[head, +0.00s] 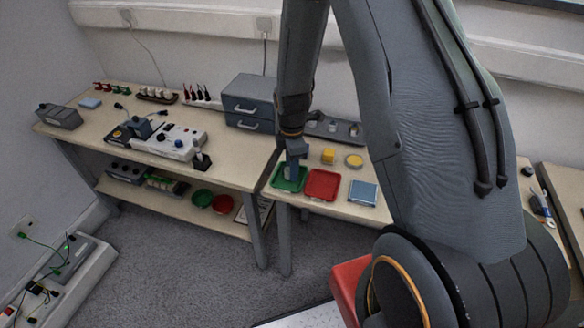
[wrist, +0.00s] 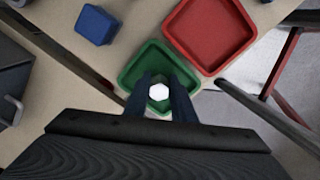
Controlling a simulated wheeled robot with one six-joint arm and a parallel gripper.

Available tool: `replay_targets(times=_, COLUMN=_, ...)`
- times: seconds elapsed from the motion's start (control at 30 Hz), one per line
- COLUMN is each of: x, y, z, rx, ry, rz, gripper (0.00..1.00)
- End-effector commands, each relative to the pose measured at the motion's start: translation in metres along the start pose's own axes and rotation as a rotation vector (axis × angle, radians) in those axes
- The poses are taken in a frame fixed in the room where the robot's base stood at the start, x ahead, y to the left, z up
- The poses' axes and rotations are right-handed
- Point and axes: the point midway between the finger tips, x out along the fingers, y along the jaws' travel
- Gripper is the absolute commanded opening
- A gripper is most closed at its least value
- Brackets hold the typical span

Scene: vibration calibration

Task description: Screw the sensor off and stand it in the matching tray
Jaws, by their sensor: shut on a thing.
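My gripper (wrist: 159,98) is shut on the sensor (wrist: 158,91), whose white six-sided top shows between the two dark fingers in the wrist view. The sensor is over the green tray (wrist: 138,62); I cannot tell whether it touches the tray floor. In the head view my gripper (head: 291,167) points down into the green tray (head: 278,186), and its fingers hide most of the sensor. The red tray (head: 322,185) is just right of the green one, and it also shows in the wrist view (wrist: 208,35).
A blue block (wrist: 97,25) is near the green tray. A yellow block (head: 328,156) and yellow disc (head: 354,161) stand behind the trays. A grey drawer unit (head: 250,102) is at the back left. The left bench holds a white device (head: 168,141) and a dark stand (head: 202,161).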

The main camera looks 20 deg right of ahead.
Motion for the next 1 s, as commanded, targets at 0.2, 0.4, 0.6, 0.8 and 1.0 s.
replay_targets(times=0.2, x=0.0002, y=0.0002, z=0.0000, rx=0.000, ry=0.000, rz=0.000, gripper=0.00)
replay_targets(times=0.4, x=0.0027, y=0.0002, z=0.0000, rx=0.000, ry=0.000, rz=0.000, gripper=0.00)
replay_targets(times=0.6, x=0.0055, y=0.0001, z=0.0000, rx=0.000, ry=0.000, rz=0.000, gripper=0.00)
replay_targets(times=0.8, x=0.0076, y=0.0001, z=0.0000, rx=0.000, ry=0.000, rz=0.000, gripper=0.26)
replay_targets(times=1.0, x=0.0073, y=0.0002, z=0.0000, rx=0.000, ry=0.000, rz=0.000, gripper=0.45)
